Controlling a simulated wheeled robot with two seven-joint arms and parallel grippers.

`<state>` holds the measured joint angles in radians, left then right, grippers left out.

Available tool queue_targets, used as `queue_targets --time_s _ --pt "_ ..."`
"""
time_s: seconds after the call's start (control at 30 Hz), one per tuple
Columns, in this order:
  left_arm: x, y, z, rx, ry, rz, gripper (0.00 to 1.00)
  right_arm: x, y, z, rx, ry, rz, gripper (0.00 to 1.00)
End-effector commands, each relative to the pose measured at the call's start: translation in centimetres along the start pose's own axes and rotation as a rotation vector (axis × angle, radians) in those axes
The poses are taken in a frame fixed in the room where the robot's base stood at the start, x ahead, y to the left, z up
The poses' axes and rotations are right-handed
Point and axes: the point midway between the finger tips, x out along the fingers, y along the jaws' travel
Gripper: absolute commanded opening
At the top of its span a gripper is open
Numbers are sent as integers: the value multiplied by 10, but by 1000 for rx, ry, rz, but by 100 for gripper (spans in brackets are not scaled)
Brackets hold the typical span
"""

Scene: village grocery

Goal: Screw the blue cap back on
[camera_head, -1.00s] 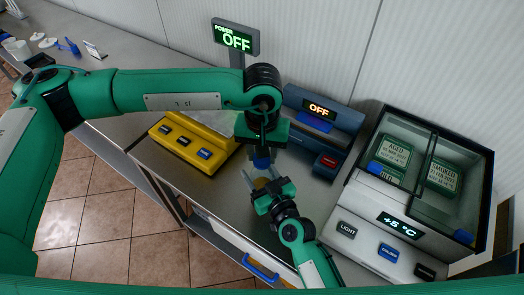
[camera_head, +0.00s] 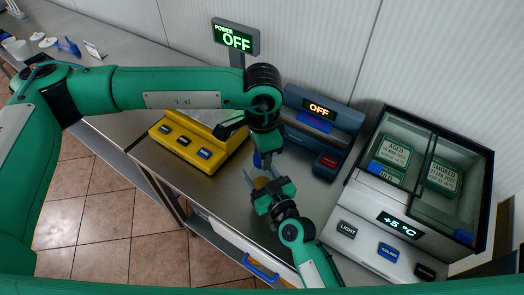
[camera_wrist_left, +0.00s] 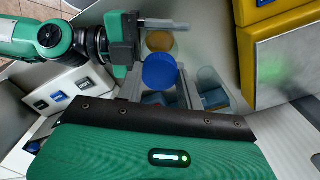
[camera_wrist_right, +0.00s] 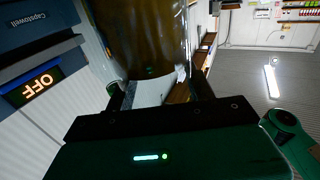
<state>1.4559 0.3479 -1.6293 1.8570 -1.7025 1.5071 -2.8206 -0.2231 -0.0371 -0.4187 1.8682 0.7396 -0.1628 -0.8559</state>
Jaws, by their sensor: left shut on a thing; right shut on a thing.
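The blue cap (camera_wrist_left: 159,72) sits between the fingers of my left gripper (camera_wrist_left: 160,88), which is shut on it. In the head view the cap (camera_head: 257,160) shows just under the left gripper (camera_head: 262,158). A clear jar with amber contents (camera_wrist_right: 140,40) is held by my right gripper (camera_wrist_right: 158,92), shut on it. In the head view the jar (camera_head: 262,182) is mostly hidden by the right gripper (camera_head: 268,183). The left gripper is above the jar, with the cap close over its top. I cannot tell whether cap and jar touch.
A yellow device with buttons (camera_head: 178,140) stands left of the grippers on the metal counter (camera_head: 215,190). A blue-grey device reading OFF (camera_head: 320,108) is behind them. A glass-topped case (camera_head: 420,165) fills the right. The counter's front edge is close.

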Motion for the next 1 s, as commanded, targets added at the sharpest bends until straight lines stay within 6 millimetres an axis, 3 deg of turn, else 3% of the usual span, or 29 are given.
queue_targets --time_s 0.07,0.1,0.2,0.53,0.83,1.0 --pt "-1 -1 0 -2 1 -2 17 0 0 1 -1 -2 0 0" --pt "-1 -1 0 -2 1 -2 43 0 0 1 -1 -2 0 0" --pt "0 -1 0 -3 1 -2 59 0 0 1 0 -2 0 0" --pt "-3 0 0 -3 1 -1 59 0 0 1 0 -2 -1 0" --pt "-39 0 0 -2 0 -1 59 0 0 1 0 -2 -1 0" --pt "-46 0 0 -2 0 -1 59 0 0 1 0 -2 -1 0"
